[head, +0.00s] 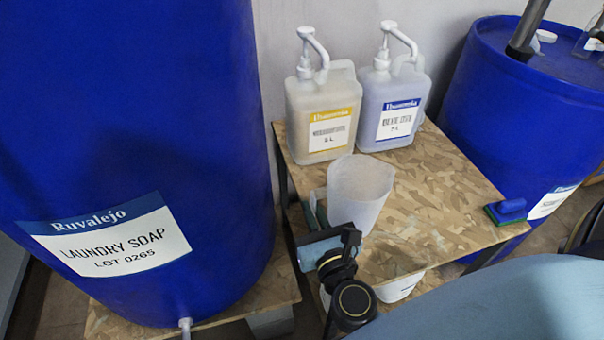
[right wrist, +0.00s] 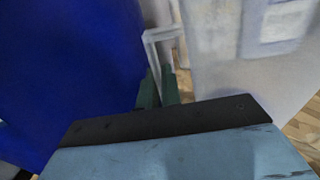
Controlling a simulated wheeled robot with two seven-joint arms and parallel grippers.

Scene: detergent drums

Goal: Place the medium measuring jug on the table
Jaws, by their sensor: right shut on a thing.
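The measuring jug (head: 360,192) is a translucent white, open-topped cup, upright over the left front part of the wooden table (head: 440,205). I cannot tell whether its base touches the board. My right gripper (head: 315,212) is at the jug's left side, shut on its handle. In the right wrist view the green fingers (right wrist: 158,92) close on the pale handle (right wrist: 160,42), with the jug's wall (right wrist: 215,78) to the right. The fingers partly hide the handle. My left gripper is not in view.
Two pump bottles, one with a yellow label (head: 328,132) and one with a blue label (head: 400,122), stand at the table's back. A blue-green sponge brush (head: 507,210) lies at the right edge. Blue drums stand left (head: 130,120) and right (head: 520,100). The table's middle is clear.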

